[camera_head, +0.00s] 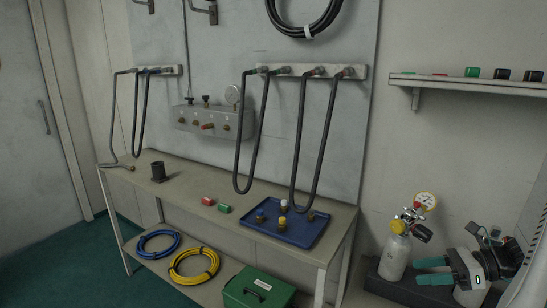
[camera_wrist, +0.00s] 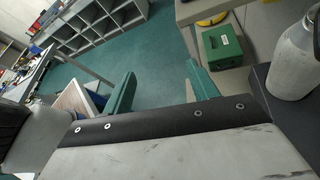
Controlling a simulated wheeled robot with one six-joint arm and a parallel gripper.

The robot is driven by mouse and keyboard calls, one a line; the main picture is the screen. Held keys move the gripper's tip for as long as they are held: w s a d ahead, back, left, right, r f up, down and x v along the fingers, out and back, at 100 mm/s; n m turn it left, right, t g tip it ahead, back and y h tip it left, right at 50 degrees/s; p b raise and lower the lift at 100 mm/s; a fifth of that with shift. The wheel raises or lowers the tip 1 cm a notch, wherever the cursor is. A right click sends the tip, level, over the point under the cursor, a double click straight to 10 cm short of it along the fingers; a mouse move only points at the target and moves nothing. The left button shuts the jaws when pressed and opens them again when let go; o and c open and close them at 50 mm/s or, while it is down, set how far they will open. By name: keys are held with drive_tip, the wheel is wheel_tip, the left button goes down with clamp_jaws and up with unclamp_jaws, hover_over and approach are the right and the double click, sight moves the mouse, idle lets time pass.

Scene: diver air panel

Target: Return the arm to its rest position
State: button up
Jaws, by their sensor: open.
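My gripper (camera_head: 434,271) is at the lower right of the head view, with its two teal fingers apart and nothing between them. It is at the left end of my folded arm, in front of the cylinder stand. In the wrist view my gripper (camera_wrist: 161,92) also shows both teal fingers spread, with only floor visible between them.
A grey gas cylinder (camera_head: 396,257) with a gauge stands close behind my gripper, on a dark base (camera_head: 374,281). The workbench (camera_head: 172,203) carries a blue tray (camera_head: 259,229). A green case (camera_head: 258,288) is beneath. Black hoses (camera_head: 241,165) hang over the bench. Open floor lies left.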

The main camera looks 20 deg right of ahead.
drive_tip(key=s+a+r+n+g+h, duration=0.3)
drive_tip(key=a+r+n, duration=0.4)
drive_tip(key=a+n, duration=0.4)
drive_tip(key=s+a+r+n+g+h, duration=0.3)
drive_tip(key=s+a+r+n+h, duration=0.3)
drive_tip(key=a+n, duration=0.6)
wheel_tip(320, 180, up, 2)
drive_tip(key=n+h, duration=0.2)
drive_tip(key=n, duration=0.3)
drive_tip(key=shift+a+g, duration=0.3)
drive_tip(key=shift+g, duration=0.1)
